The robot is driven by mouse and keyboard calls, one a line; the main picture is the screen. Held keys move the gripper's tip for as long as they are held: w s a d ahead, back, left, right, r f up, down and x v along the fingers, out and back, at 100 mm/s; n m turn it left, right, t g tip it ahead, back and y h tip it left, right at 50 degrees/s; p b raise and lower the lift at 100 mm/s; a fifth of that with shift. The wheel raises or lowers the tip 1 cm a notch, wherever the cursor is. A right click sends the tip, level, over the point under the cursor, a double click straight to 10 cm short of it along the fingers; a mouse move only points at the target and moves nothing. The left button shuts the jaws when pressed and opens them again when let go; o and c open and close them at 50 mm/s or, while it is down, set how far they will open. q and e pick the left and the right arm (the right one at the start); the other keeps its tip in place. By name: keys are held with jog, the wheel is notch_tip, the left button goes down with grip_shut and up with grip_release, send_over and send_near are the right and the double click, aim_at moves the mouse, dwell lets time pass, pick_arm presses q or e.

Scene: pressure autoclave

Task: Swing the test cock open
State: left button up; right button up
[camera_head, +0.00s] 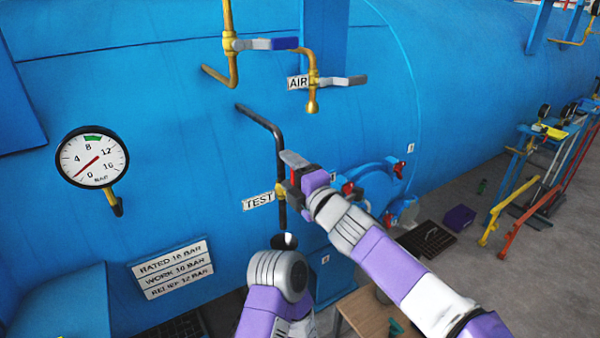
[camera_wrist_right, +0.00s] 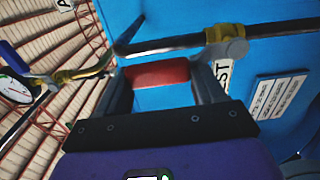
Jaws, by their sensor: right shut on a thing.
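The test cock has a yellow body (camera_head: 281,190) on a dark vertical pipe (camera_head: 279,150), beside the white TEST label (camera_head: 258,201). Its red handle (camera_head: 292,158) shows at the tip of my right gripper (camera_head: 301,178). In the right wrist view the red handle (camera_wrist_right: 156,73) lies between the two fingers of my right gripper (camera_wrist_right: 160,85), which is shut on it. The yellow cock body (camera_wrist_right: 226,40) sits just beyond the right finger there. My left arm is low in the middle of the head view; its gripper fingers do not show.
The blue vessel wall (camera_head: 150,120) fills the background. A round gauge (camera_head: 92,157) hangs at left. Above are the AIR pipes (camera_head: 312,80) with lever handles. A blue flange (camera_head: 375,185) with red parts stands right of the right gripper. A wooden table (camera_head: 368,315) is below.

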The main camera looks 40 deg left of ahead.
jog(key=o, duration=1.2)
jog(key=shift+s, duration=0.1)
jog(key=shift+c, duration=0.2)
jog(key=b+v, duration=0.2)
jog(key=v, duration=0.5)
jog(key=shift+d, duration=0.3)
jog(key=shift+s+f, duration=0.1)
